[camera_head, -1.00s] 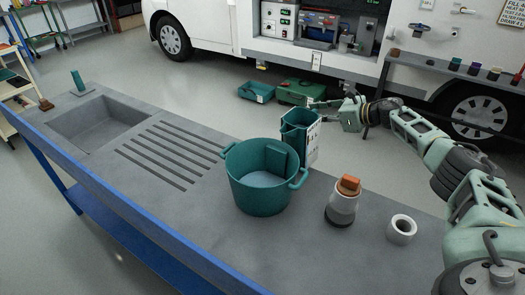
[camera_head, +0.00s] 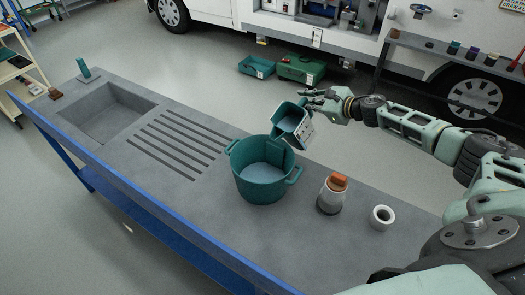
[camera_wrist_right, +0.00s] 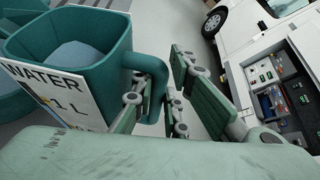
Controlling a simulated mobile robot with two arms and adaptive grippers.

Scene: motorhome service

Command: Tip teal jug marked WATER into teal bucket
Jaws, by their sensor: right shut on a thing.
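The teal jug (camera_head: 290,122) is in the air behind and above the right rim of the teal bucket (camera_head: 262,188), tilted left toward it. The bucket stands upright on the grey counter; a pale blue surface shows inside, and I cannot tell whether it is water. My right gripper (camera_head: 314,101) is shut on the jug's handle (camera_wrist_right: 153,78). In the right wrist view the jug's white label (camera_wrist_right: 52,88) reads WATER and 1 L, and a pale blue-grey surface shows inside the jug. I see no stream between jug and bucket. My left gripper is not in view.
A white and grey container with an orange top (camera_head: 332,194) and a white ring-shaped item (camera_head: 382,217) stand right of the bucket. A sink (camera_head: 105,112) and drain grooves lie left on the counter (camera_head: 205,205). Green cases (camera_head: 301,69) sit on the floor behind.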

